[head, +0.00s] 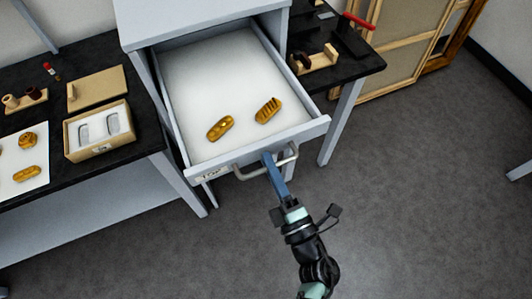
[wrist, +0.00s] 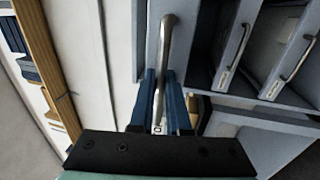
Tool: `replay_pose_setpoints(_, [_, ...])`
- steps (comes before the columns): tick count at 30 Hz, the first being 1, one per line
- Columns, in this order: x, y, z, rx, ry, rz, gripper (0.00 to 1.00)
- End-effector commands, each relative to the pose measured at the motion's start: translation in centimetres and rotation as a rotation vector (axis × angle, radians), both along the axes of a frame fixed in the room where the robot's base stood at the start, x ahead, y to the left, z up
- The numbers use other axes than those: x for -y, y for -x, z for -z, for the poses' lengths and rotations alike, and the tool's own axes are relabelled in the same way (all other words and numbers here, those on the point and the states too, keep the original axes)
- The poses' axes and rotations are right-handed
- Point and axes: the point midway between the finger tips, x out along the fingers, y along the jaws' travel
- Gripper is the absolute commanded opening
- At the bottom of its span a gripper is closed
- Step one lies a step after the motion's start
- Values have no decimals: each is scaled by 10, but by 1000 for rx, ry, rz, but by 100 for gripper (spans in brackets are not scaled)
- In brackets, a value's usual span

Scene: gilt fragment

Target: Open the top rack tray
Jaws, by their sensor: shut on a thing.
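The top rack tray (head: 208,78) is pulled well out of its grey cabinet in the head view. Two gilt fragments lie on its white floor, a left one (head: 220,128) and a right one (head: 268,110). The tray's front carries a metal bar handle (head: 240,176) and a label at its left. My gripper (head: 268,160) is at the right part of this handle, its blue fingers shut on it. In the wrist view the handle (wrist: 167,40) runs between the two blue fingers (wrist: 160,90).
A black table (head: 90,60) at the left holds an open box (head: 98,130), a tan board and a white sheet with more gilt pieces. A second black table (head: 355,65) at the right holds small tools. Framed panels (head: 400,40) lean behind it. The floor in front is clear.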

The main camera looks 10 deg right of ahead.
Motion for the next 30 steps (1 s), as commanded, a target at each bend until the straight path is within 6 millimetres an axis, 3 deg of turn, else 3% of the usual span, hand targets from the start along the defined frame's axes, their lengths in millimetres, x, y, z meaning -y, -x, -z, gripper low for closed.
replay_pose_setpoints(10, [1,1,0,-1,0,0,0])
replay_pose_setpoints(11, [1,1,0,-1,0,1,18])
replay_pose_setpoints(13, [1,1,0,-1,0,0,27])
replay_pose_setpoints(23, [1,3,1,0,0,1,27])
replay_pose_setpoints(30, [12,38,12,-3,0,2,27])
